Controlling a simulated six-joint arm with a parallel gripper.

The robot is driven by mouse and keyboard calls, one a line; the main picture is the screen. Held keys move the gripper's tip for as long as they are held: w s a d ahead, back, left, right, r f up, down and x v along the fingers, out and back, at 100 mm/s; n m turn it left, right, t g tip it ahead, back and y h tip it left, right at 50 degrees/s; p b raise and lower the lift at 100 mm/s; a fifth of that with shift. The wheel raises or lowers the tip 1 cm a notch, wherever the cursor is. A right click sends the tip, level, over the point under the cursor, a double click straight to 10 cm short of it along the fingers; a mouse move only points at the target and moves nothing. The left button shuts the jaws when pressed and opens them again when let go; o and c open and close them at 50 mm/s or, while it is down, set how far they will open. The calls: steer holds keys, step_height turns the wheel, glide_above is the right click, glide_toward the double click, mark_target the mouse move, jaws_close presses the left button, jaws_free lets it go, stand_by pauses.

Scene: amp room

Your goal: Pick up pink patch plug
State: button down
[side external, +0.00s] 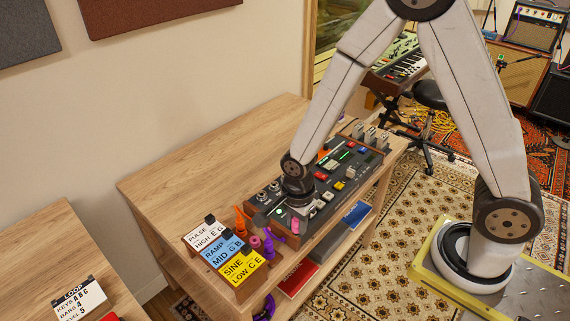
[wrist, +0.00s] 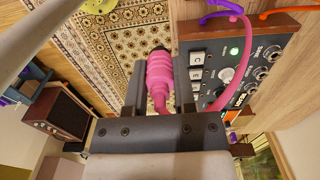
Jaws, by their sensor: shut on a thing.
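The pink patch plug (wrist: 158,76) sits between the two fingers of my gripper (wrist: 160,62) in the wrist view. Its ribbed pink body fills the gap and its dark end points away from the gripper. In the side view the pink plug (side external: 295,226) shows as a small pink piece just below my gripper (side external: 298,206), by the front edge of the synth panel. The gripper is shut on it. The fingertips are mostly hidden in the side view, and I cannot tell whether the plug touches anything below.
The synth panel (side external: 345,175) with knobs and keys lies beside the gripper on the wooden desk (side external: 190,180). Purple (side external: 277,231) and orange plugs (side external: 242,219) stand to the left, near labelled card blocks (side external: 241,267). A pink cable (wrist: 246,52) crosses the panel. The desk's back left is clear.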

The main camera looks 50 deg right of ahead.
steer(key=shift+s+r, duration=0.2)
steer(key=shift+s, duration=0.3)
steer(key=shift+w+d, duration=0.1)
steer(key=shift+w, duration=0.05)
steer(key=shift+w, duration=0.3)
steer(key=w+d+f+m, duration=0.1)
steer(key=w+d+m, duration=0.5)
steer(key=w+d, duration=1.4)
steer(key=shift+w+f, duration=0.3)
steer(key=shift+w, duration=0.35)
steer(key=shift+d+f, duration=0.1)
steer(key=shift+f, duration=0.05)
steer(key=shift+f, duration=2)
steer(key=shift+f, duration=1.3)
stand_by(1.0)
